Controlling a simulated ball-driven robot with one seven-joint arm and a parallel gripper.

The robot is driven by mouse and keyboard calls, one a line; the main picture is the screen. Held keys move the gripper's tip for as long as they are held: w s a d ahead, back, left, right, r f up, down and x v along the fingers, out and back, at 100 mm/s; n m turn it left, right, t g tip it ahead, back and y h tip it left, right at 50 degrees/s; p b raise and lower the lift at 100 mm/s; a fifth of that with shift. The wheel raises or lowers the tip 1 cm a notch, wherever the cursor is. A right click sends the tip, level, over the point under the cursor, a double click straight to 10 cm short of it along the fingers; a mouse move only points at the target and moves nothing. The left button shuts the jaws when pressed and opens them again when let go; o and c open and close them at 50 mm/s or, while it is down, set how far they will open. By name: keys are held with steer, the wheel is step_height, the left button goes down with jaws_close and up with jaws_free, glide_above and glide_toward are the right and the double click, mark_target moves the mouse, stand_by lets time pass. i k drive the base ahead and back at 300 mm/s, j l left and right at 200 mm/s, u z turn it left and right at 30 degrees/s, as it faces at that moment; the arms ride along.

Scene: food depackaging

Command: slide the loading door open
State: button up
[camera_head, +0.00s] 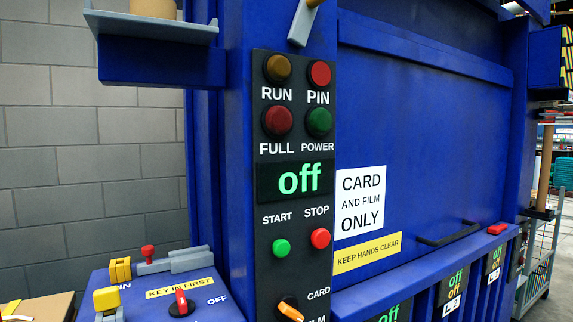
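The loading door (440,150) is a large blue panel on the right side of the blue machine. It carries a white "CARD AND FILM ONLY" sign (361,203) and a yellow "KEEP HANDS CLEAR" label (367,253). A black bar handle (448,234) sits low on its right part, just above the ledge. The panel covers the space behind it; no opening shows. My gripper is not in this view.
A black control panel (293,232) with lamps, buttons and a green "off" display stands left of the door. A small red block (497,228) sits on the ledge near the handle. A lower blue box (205,297) with switches is at left; a wire cart (537,265) stands far right.

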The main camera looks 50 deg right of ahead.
mark_target(424, 123)
steer(key=z, duration=1.75)
